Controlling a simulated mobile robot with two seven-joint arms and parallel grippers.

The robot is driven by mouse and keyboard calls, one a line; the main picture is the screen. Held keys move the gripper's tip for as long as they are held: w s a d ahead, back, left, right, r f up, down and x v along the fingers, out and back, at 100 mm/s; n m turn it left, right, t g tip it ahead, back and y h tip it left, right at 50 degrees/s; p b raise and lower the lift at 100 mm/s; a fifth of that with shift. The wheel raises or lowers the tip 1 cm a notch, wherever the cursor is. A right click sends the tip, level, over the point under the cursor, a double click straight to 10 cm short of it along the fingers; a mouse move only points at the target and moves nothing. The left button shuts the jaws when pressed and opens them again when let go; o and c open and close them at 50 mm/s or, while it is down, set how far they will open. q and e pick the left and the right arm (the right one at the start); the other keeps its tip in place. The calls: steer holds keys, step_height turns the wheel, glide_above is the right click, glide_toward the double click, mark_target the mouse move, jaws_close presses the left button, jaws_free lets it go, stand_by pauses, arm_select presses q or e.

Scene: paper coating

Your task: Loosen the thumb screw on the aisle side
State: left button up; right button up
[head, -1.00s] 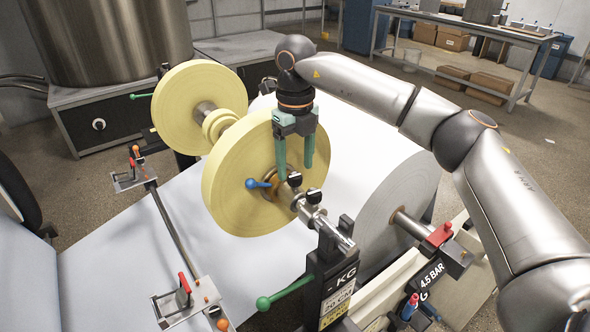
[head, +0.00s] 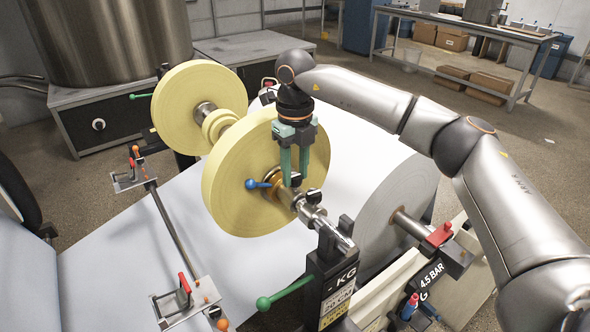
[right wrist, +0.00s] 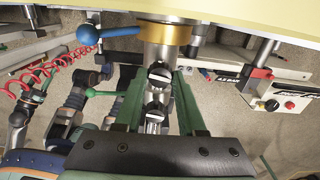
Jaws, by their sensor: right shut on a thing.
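Two black-topped thumb screws stand on the collar of the near shaft, in front of the big yellow roll (head: 240,185). One thumb screw (head: 294,180) is closer to the roll; the other thumb screw (head: 314,197) is further out along the shaft (head: 325,222). My right gripper (head: 295,178) points down with its green fingers shut on the thumb screw closer to the roll. In the right wrist view this screw (right wrist: 160,74) lies between the fingertips, beside the brass collar (right wrist: 165,33). The outer screw (right wrist: 155,115) sits below it, apart from the tips. My left gripper is not in view.
A blue-knobbed lever (head: 257,184) sticks out beside the roll hub. A black stand (head: 322,283) with a green handle (head: 270,301) holds the shaft end. A large white roll (head: 395,205) is to the right. Open space lies above the shaft.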

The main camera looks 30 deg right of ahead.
jaws_close()
steer(key=shift+r+n+p, duration=0.1)
steer(key=shift+n+p, duration=0.2)
steer(key=shift+n, duration=0.1)
steer(key=shift+n+p, duration=0.5)
steer(key=shift+n, duration=0.6)
steer(key=n+p, duration=0.1)
steer(key=n, duration=0.3)
steer(key=n+p, duration=0.1)
steer(key=n, duration=0.5)
steer(key=shift+w, duration=0.1)
steer(key=n+p, duration=0.1)
steer(key=n, duration=0.3)
steer(key=shift+n, duration=0.4)
